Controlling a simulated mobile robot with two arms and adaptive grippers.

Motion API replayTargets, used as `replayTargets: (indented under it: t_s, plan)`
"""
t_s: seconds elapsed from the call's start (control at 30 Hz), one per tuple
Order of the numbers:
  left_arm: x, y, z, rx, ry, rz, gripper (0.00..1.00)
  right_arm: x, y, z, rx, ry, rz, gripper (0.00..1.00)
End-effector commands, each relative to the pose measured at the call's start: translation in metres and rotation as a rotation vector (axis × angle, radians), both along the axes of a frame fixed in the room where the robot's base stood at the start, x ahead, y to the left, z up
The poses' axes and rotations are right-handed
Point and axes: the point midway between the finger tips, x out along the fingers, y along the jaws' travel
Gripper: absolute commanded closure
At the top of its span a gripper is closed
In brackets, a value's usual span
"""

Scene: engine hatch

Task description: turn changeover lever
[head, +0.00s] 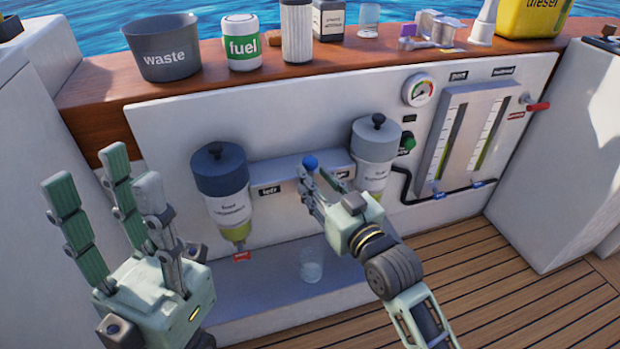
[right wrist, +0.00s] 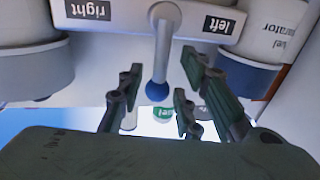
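The changeover lever (right wrist: 162,52) has a pale shaft and a blue ball knob (head: 310,162). It stands on a white bracket (head: 277,172) between the two fuel separators, with the knob uppermost. In the right wrist view, upside down, the shaft runs between the "right" and "left" labels. My right gripper (head: 318,180) is at the knob. Its fingers are open on both sides of the knob (right wrist: 157,91), with gaps visible. My left gripper (head: 100,180) is open and empty, raised at the left, away from the lever.
The left separator (head: 222,180) and right separator (head: 375,150) flank the lever. A clear cup (head: 311,265) stands on the ledge below. A gauge (head: 418,90), a sight-glass panel (head: 465,135) and a red-handled valve (head: 538,106) are to the right. Containers line the wooden shelf (head: 205,82).

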Motion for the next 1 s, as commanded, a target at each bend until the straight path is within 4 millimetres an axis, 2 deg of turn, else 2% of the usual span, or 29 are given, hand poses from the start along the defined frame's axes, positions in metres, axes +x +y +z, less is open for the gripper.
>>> replayTargets:
  t_s: [0.2, 0.57, 0.93, 1.0]
  plan:
    - [0.003, -0.001, 0.002, 0.003, -0.032, 0.002, 0.6, 0.024, 0.013, -0.002, 0.0, 0.0, 0.0, 0.67]
    - [0.003, -0.001, 0.005, 0.005, -0.039, 0.002, 0.6, 0.029, 0.016, 0.0, -0.001, 0.002, 0.0, 0.67]
    - [0.003, -0.002, 0.005, 0.004, -0.04, 0.002, 0.6, 0.029, 0.016, -0.001, -0.001, 0.002, 0.0, 0.99]
    - [0.003, -0.002, 0.005, 0.004, -0.04, 0.002, 0.6, 0.029, 0.016, -0.001, -0.001, 0.002, -0.001, 1.0]
